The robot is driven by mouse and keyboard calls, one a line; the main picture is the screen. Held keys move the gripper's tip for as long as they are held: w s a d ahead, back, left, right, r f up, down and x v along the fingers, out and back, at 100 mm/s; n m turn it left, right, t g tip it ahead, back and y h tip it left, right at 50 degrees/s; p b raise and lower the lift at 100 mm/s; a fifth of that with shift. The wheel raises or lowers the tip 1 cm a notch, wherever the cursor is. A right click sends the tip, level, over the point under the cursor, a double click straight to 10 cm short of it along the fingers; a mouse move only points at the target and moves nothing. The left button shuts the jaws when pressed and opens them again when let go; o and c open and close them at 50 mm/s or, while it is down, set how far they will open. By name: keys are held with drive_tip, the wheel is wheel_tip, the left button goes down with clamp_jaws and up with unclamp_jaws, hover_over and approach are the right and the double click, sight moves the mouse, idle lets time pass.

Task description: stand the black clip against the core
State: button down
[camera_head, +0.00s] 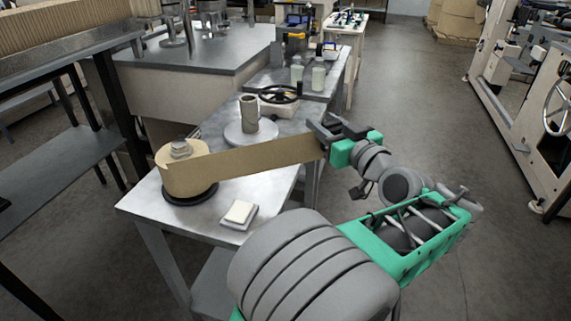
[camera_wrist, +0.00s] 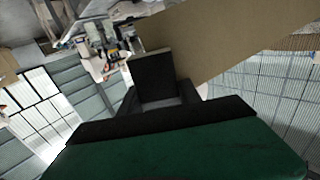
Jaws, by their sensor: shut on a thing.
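The kraft paper roll (camera_head: 183,170) sits on a black round base at the left end of the steel table. Its strip (camera_head: 255,158) runs taut to the right, through the air above the table, to my gripper (camera_head: 323,137). My gripper is shut on the strip's free end; the strip also shows in the wrist view (camera_wrist: 225,40), beside a dark finger (camera_wrist: 155,78). The grey-green core (camera_head: 249,113) stands upright on a round grey plate (camera_head: 237,137), behind the strip and apart from it. I cannot pick out the black clip from my dark fingers.
A small pale block on a grey pad (camera_head: 239,213) lies near the table's front edge. A grey bench (camera_head: 195,62) is behind left. The floor to the right is open.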

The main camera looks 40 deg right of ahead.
drive_tip(key=w+d+f, duration=0.1)
drive_tip(key=w+f, duration=0.2)
drive_tip(key=w, duration=0.1)
drive_tip(key=w+f, duration=0.3)
drive_tip(key=w, duration=0.1)
drive_tip(key=w+d+f, duration=0.1)
drive_tip(key=w+f, duration=0.2)
drive_tip(key=w, duration=0.1)
drive_tip(key=shift+w+d, duration=0.35)
drive_tip(key=f, duration=0.3)
drive_tip(key=shift+w, duration=0.3)
drive_tip(key=shift+f, duration=0.35)
drive_tip(key=shift+f, duration=0.1)
drive_tip(key=shift+f+b, duration=0.1)
drive_tip(key=shift+b, duration=0.35)
drive_tip(key=c, duration=0.9)
unclamp_jaws()
drive_tip(key=shift+o, duration=0.2)
